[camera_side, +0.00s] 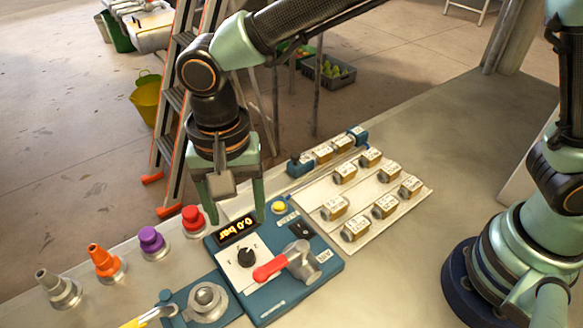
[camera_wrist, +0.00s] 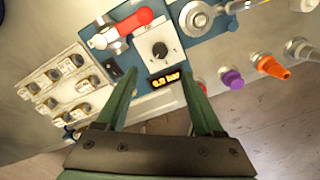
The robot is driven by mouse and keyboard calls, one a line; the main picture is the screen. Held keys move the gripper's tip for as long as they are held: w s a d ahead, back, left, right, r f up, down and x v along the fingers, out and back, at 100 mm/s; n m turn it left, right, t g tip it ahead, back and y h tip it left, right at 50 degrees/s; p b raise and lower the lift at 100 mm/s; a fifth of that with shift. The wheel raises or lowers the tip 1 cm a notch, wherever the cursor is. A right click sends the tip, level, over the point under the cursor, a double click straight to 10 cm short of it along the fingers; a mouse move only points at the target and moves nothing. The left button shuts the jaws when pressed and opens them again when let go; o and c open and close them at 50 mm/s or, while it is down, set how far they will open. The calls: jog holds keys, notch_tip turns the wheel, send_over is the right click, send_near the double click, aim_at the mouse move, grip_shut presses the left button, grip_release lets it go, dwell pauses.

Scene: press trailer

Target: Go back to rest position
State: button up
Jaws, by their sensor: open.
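My gripper (camera_side: 234,200) hangs from the arm above the back edge of the blue control panel (camera_side: 325,262). Its two green fingers are apart and nothing is between them. In the wrist view my gripper (camera_wrist: 160,88) also shows open, with the panel (camera_wrist: 205,45) beyond the fingertips. The panel has a display (camera_side: 237,230) reading 0.0 bar, a black knob (camera_side: 246,257), a yellow button (camera_side: 279,207) and a red-handled lever (camera_side: 272,267). My fingers look above the panel; whether one touches it I cannot tell.
Red (camera_side: 193,219), purple (camera_side: 152,240), orange (camera_side: 106,262) and grey (camera_side: 58,287) fittings stand on the table left of the panel. A white board (camera_side: 400,217) with several labelled brass parts lies right. A ladder (camera_side: 180,95) stands behind the table.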

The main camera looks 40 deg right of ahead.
jog(key=shift+r, duration=0.55)
jog(key=w+d+r+n+t+y, duration=0.15)
jog(key=d+r, duration=0.25)
jog(key=d, duration=0.4)
jog(key=w+d+r+n+t+h, duration=0.15)
jog(key=d+r, duration=0.25)
jog(key=d, duration=0.4)
jog(key=s+d+r+n+t, duration=0.1)
jog(key=s+d+n+t, duration=0.1)
jog(key=d, duration=1.4)
jog(key=s+n, duration=0.1)
jog(key=s, duration=0.1)
jog(key=shift+s+t, duration=0.3)
jog(key=shift+s, duration=0.1)
jog(key=shift+a+r, duration=0.1)
jog(key=shift+r, duration=0.05)
